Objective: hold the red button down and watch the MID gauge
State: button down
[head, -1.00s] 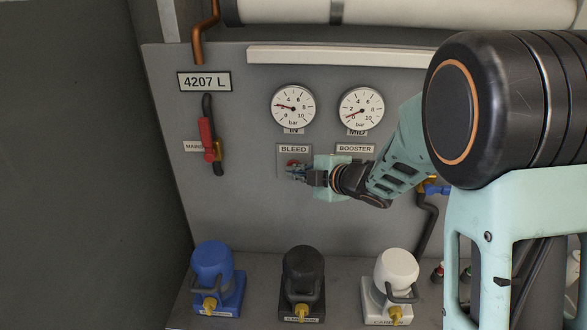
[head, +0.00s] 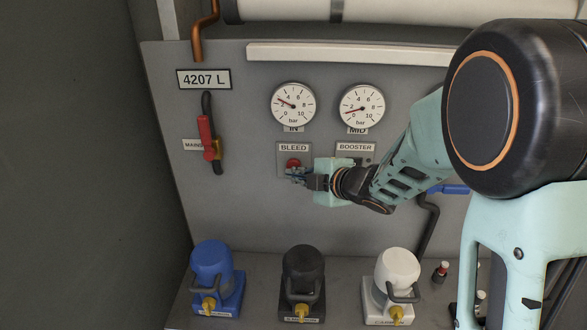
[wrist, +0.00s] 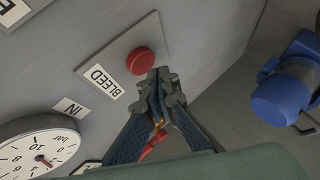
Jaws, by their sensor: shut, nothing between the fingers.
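The red button (head: 293,163) sits on a plate under the BLEED label and shows round and unobstructed in the wrist view (wrist: 140,61). My gripper (head: 296,175) is shut and empty, its fingertips just below the button in the head view. In the wrist view the closed fingertips (wrist: 160,78) are beside the button's edge; I cannot tell if they touch it. The MID gauge (head: 362,107) is at the upper right, its needle at lower left, between 0 and 2.
The IN gauge (head: 293,104) reads between 2 and 4. A red-handled lever (head: 206,138) hangs at left. A BOOSTER plate (head: 356,148) is right of the button, partly behind my arm. Blue (head: 212,265), black (head: 303,270) and white (head: 398,272) units stand below.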

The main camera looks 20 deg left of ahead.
jog(key=shift+s+d+b, duration=0.2)
jog(key=shift+s+b, duration=0.1)
jog(key=shift+s, duration=0.5)
jog(key=shift+s+d+b, duration=0.2)
jog(key=shift+s+b, duration=0.1)
jog(key=shift+s, duration=0.5)
jog(key=shift+s+d+b, duration=0.2)
jog(key=shift+s+b, duration=0.1)
jog(key=shift+s, duration=0.5)
